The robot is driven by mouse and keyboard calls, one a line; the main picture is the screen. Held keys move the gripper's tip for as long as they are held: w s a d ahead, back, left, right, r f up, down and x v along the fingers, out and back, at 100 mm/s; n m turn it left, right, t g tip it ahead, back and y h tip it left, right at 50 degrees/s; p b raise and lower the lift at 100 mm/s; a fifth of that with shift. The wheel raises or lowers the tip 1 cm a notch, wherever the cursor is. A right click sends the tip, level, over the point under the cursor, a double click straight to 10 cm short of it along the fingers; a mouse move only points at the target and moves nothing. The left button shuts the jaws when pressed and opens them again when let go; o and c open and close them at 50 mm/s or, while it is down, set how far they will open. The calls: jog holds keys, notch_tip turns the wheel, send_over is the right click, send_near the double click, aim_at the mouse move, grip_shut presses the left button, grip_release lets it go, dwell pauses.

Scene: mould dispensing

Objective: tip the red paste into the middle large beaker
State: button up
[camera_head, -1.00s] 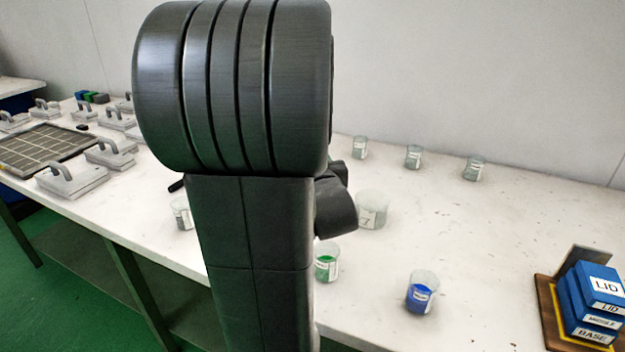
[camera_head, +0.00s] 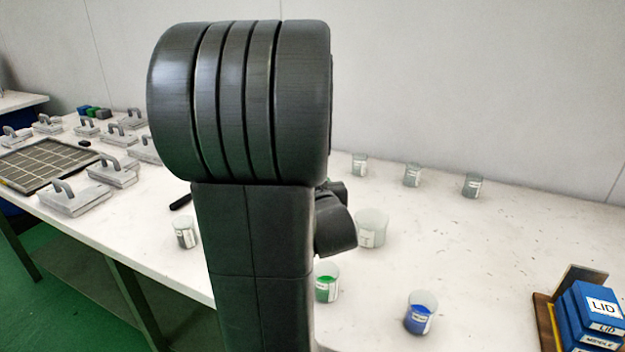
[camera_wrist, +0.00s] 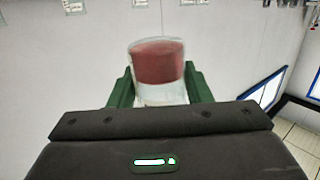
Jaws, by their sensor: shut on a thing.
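My gripper (camera_wrist: 158,88) has its green fingers shut on a clear beaker of red paste (camera_wrist: 160,63) in the wrist view. The red fills the part of the beaker farther up that picture, and clear wall shows nearer the palm. I cannot tell its exact tilt. In the head view my arm hides the gripper and the held beaker. A large whitish beaker (camera_head: 371,229) stands on the table just right of my arm. Three clear beakers stand in a row behind it: a left one (camera_head: 360,165), the middle one (camera_head: 412,175) and a right one (camera_head: 472,186).
Near the front of the white table (camera_head: 530,232) stand a green-paste beaker (camera_head: 327,282) and a blue-paste beaker (camera_head: 420,313). A grey-content beaker (camera_head: 185,232) stands left of my arm. Blue labelled blocks (camera_head: 592,315) sit at right. Handled moulds (camera_head: 75,197) and a grid tray (camera_head: 42,163) lie at left.

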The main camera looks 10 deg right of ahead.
jog(key=shift+s+n+g+p, duration=0.15)
jog(key=shift+g+p, duration=1.05)
jog(key=shift+p, duration=2)
jog(key=shift+s+n+g+p, duration=0.2)
jog(key=shift+g+p, duration=1)
jog(key=shift+p, duration=2)
jog(key=shift+w+f+g+h+p, duration=0.15)
jog(key=shift+g+p, duration=0.4)
jog(key=shift+p, duration=0.5)
jog(key=shift+w+f+g+h+p, duration=0.15)
jog(key=shift+g+p, duration=0.4)
jog(key=shift+p, duration=0.5)
jog(key=shift+f+n+g+p, duration=0.1)
jog(key=shift+n+g+p, duration=0.15)
jog(key=shift+g+p, duration=0.3)
jog(key=shift+d+f+g+b, duration=0.1)
jog(key=shift+f+g+b, duration=0.15)
jog(key=shift+b, duration=0.4)
jog(key=shift+g+b, duration=0.3)
jog(key=shift+b, duration=0.2)
jog(key=shift+w+g, duration=0.15)
jog(key=shift+g, duration=0.15)
jog(key=shift+h, duration=0.3)
jog(key=shift+g+p, duration=0.35)
jog(key=shift+g, duration=0.15)
